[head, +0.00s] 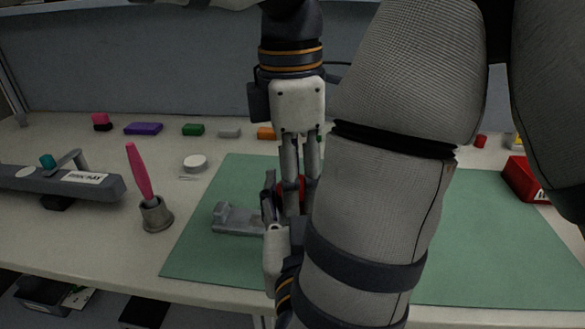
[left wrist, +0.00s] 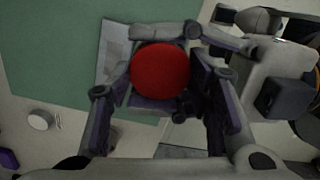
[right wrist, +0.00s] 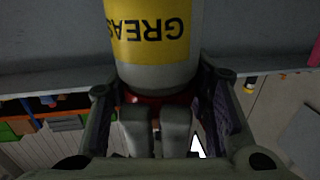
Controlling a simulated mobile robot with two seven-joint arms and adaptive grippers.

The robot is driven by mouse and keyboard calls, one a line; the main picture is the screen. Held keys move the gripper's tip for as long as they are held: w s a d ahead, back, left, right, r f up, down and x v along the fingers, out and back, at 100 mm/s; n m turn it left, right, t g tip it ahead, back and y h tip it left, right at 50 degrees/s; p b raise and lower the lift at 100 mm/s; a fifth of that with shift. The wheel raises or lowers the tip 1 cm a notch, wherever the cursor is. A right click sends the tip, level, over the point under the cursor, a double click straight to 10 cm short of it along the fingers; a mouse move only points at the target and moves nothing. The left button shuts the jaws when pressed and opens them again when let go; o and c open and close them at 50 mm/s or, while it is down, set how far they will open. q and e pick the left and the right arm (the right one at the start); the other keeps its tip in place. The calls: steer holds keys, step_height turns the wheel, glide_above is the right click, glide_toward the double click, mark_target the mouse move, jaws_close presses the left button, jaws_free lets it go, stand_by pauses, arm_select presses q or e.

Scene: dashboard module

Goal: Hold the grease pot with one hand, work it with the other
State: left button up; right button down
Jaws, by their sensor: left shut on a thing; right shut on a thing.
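The grease pot is a pale pot with a yellow label in the right wrist view (right wrist: 150,30); it appears upside down there. Its round red lid (left wrist: 160,70) faces the left wrist camera. In the head view only a bit of red (head: 291,188) shows between the grippers. My left gripper (head: 298,190) points down from above, shut on the red lid. My right gripper (head: 270,205) comes in from the front, shut on the pot's body; it also shows beside the lid in the left wrist view (left wrist: 225,38). My right arm hides much of the pot in the head view.
The green mat (head: 480,250) has a grey bracket (head: 236,220) beside the grippers and a red bin (head: 527,178) at its right. Left are a pink-handled brush in a grey cup (head: 155,215), a white round (head: 195,162) and a grey panel (head: 60,182). Coloured blocks line the back.

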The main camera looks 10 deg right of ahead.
arm_select(q)
steer(key=o, duration=1.3)
steer(key=shift+w, duration=0.2)
steer(key=shift+c, duration=0.2)
